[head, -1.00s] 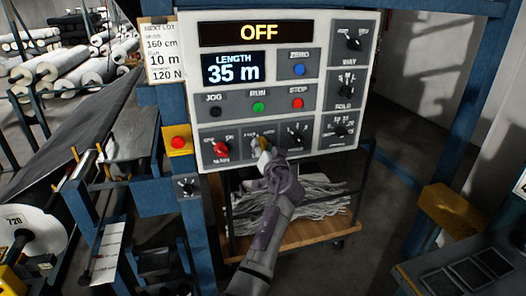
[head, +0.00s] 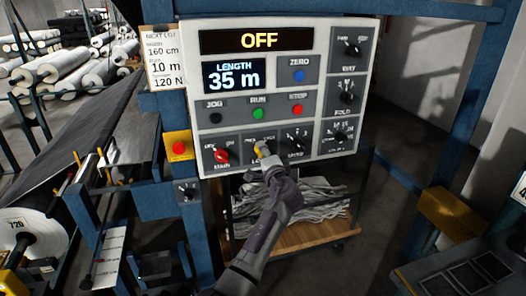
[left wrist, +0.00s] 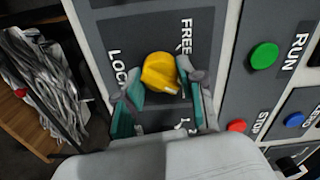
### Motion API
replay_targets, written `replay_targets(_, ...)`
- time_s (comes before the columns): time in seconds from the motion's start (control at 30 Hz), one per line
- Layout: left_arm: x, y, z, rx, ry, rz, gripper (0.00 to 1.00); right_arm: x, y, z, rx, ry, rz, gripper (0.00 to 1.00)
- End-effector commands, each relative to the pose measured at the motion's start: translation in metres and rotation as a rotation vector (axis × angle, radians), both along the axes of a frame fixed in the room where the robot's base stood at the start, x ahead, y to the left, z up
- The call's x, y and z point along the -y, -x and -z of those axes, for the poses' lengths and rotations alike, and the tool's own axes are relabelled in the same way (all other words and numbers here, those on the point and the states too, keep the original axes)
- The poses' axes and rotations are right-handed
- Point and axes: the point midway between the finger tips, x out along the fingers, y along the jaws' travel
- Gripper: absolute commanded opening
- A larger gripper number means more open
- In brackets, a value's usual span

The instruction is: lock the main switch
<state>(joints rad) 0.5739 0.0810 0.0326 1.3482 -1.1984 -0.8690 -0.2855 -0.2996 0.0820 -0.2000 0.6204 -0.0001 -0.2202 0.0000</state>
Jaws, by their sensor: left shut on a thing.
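The control panel (head: 280,70) reads OFF on its top display. The red main switch knob (head: 221,156) sits at its lower left, with its pointer too small to read. Right of it is a yellow knob (head: 258,150), mostly covered by my left gripper (head: 264,151) in the head view. In the left wrist view, the yellow knob (left wrist: 161,72) sits between labels LOCK at left and FREE at top, with a pale mark on its lower right. The fingers of my left gripper (left wrist: 160,80) are shut on its two sides. My right gripper is not in view.
A red button on a yellow box (head: 179,147) and a small black knob (head: 187,191) sit left of the panel. Other knobs and the green RUN button (head: 258,113) are close by. A cart with grey strands (head: 310,205) stands below; blue posts flank the panel.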

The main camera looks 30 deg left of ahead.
Motion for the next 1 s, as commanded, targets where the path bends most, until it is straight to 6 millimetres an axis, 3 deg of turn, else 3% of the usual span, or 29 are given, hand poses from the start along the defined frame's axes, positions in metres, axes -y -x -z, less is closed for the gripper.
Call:
replay_targets(0.4, -0.0005, -0.0005, -0.0033, -0.134, -0.121, 0.0, 0.04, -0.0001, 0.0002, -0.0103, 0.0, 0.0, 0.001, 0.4)
replay_targets(0.93, -0.0005, -0.0003, -0.0027, -0.151, -0.136, 0.0, 0.04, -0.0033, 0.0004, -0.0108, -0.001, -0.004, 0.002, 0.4)
replay_targets(0.97, -0.0005, -0.0003, -0.0027, -0.151, -0.136, 0.0, 0.41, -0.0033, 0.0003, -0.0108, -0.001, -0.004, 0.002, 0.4)
replay_targets(1.0, -0.0005, -0.0003, -0.0027, -0.151, -0.136, 0.0, 0.47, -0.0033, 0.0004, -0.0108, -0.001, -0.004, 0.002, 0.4)
